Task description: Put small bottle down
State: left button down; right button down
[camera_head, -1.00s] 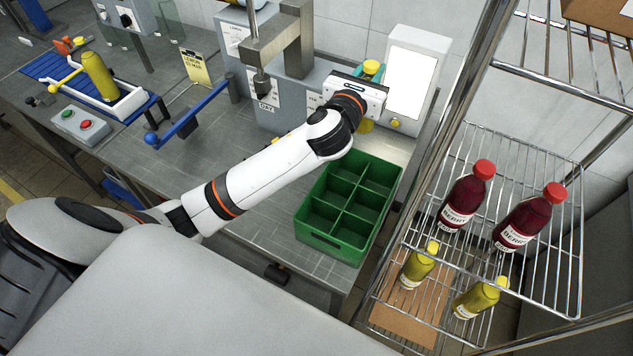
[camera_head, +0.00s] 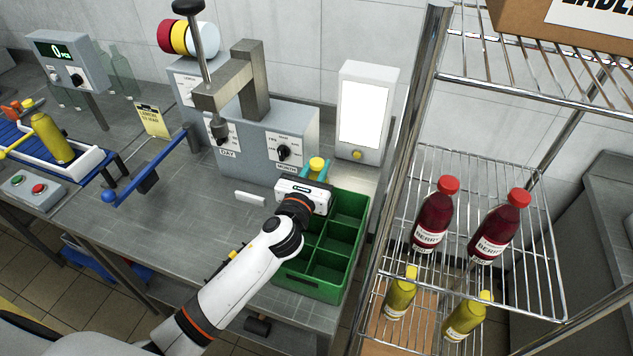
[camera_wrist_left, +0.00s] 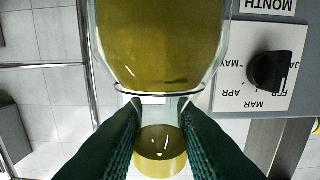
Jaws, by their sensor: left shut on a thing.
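My left gripper (camera_head: 316,172) is shut on a small yellow bottle (camera_head: 317,163), gripped at its neck; in the head view mostly its yellow cap shows above the gripper. In the left wrist view the dark green fingers (camera_wrist_left: 158,112) close on the neck, with the yellow-green body (camera_wrist_left: 157,40) on one side and the cap on the other. The green divided crate (camera_head: 312,286) stands on the steel bench. The gripper is at the crate's back left edge; its visible compartments look empty. The bottle's base is hidden in the head view. My right gripper is not in view.
The date stamp machine (camera_head: 283,130) with its MONTH dial stands behind the gripper. A white lit panel (camera_head: 364,105) stands behind the crate. To the right, a wire rack (camera_head: 530,265) holds two red and two small yellow bottles. Bench space left of the crate is mostly clear.

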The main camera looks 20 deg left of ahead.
pick_arm(q)
jog(key=shift+f+b, duration=0.55)
jog(key=shift+f, duration=1.25)
jog(key=shift+f, duration=0.15)
jog(key=c, duration=1.2)
grip_release()
jog(key=shift+f, duration=0.1)
